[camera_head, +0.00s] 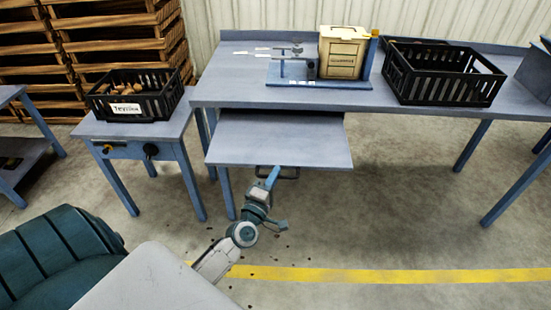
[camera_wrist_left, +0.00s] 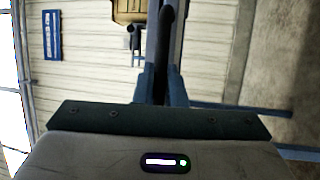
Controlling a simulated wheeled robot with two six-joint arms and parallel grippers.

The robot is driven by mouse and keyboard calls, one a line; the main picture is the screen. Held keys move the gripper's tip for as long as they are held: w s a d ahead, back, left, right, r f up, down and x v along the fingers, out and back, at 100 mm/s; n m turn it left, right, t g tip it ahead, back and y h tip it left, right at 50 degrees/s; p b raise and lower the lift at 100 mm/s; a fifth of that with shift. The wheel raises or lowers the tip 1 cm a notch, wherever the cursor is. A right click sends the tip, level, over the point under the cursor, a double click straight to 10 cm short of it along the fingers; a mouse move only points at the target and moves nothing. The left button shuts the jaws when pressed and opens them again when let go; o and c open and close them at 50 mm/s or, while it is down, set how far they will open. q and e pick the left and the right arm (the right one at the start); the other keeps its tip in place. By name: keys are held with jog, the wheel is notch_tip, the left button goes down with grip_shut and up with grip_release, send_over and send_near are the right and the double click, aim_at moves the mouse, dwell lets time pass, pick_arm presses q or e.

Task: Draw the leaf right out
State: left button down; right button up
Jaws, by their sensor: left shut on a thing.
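The leaf (camera_head: 280,140) is a flat blue-grey board that sticks out from under the front of the long table (camera_head: 230,90). A dark bar handle (camera_head: 292,173) is on its front edge. My left gripper (camera_head: 271,174) is shut on this handle, near the handle's left end. In the left wrist view the handle (camera_wrist_left: 168,45) runs as a dark bar between the two blue fingers (camera_wrist_left: 162,90). How far the leaf reaches back under the table is hidden. My right gripper is not in view.
A scale-like device with a cream box (camera_head: 342,52) and a black crate (camera_head: 440,75) stand on the table. A small table at left holds a crate of potatoes (camera_head: 135,95). The floor in front is open, with a yellow line (camera_head: 380,275) and scattered dark bits.

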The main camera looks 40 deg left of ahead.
pick_arm(q)
jog(key=s+d, duration=0.3)
jog(key=s, duration=0.2)
jog(key=shift+s+d+f, duration=0.2)
jog(key=shift+s+d, duration=0.05)
jog(key=shift+s, duration=0.15)
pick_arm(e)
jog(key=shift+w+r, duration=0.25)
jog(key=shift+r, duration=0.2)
pick_arm(q)
jog(key=c, duration=1.7)
grip_release()
jog(key=shift+c, duration=0.2)
jog(key=shift+o, duration=1.2)
jog(key=shift+s+d, duration=0.1)
jog(key=shift+s, duration=0.05)
jog(key=shift+r, duration=0.1)
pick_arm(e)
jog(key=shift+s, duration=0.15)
pick_arm(q)
jog(key=shift+b, duration=0.3)
